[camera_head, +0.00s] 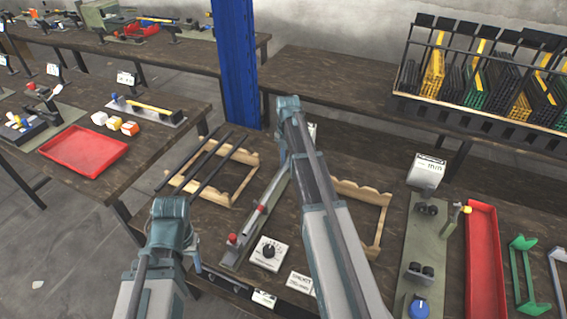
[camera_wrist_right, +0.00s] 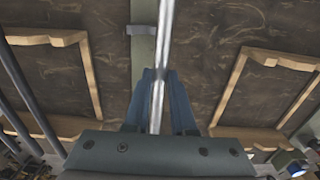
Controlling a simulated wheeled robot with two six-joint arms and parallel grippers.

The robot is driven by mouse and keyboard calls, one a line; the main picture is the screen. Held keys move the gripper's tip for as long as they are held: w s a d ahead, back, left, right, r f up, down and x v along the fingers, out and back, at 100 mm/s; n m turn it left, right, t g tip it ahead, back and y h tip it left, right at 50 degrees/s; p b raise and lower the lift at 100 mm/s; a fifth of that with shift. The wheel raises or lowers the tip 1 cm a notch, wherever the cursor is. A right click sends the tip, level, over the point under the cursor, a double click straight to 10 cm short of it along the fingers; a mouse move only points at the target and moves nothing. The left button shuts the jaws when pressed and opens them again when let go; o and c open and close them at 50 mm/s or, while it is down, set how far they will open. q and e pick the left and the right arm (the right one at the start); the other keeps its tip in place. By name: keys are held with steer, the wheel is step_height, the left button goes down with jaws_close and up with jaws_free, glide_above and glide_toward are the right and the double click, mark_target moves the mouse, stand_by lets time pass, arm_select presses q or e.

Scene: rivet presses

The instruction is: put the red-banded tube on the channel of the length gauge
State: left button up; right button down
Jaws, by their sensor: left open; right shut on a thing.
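My right gripper (camera_wrist_right: 158,85) is shut on a slim, shiny grey tube (camera_wrist_right: 162,60), seen in the right wrist view. No red band shows on that part of the tube. The grey-green length gauge (camera_wrist_right: 143,45) lies beneath it, and the tube crosses over its strip; I cannot tell whether they touch. In the head view the gauge (camera_head: 238,247) runs up the table to below my right gripper (camera_head: 289,150). Red spots show along it; I cannot tell whether one is the tube's band. My left gripper (camera_head: 185,245) is open, left of the gauge's near end.
A wooden rack (camera_head: 240,190) with several dark rods stands left of the gauge. Another wooden rack (camera_head: 378,228) stands to its right. A dial box (camera_head: 268,252) sits beside the gauge. A green press plate (camera_head: 400,285) and red tray (camera_head: 484,260) lie further right. A blue post (camera_head: 236,70) rises behind.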

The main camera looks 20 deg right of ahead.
steer(key=w+f+b, duration=0.3)
steer(key=f+b, duration=0.1)
steer(key=shift+w, duration=0.15)
steer(key=shift+r, duration=0.15)
stand_by(0.4)
steer(key=c, duration=0.8)
jaws_free()
steer(key=shift+o, duration=0.2)
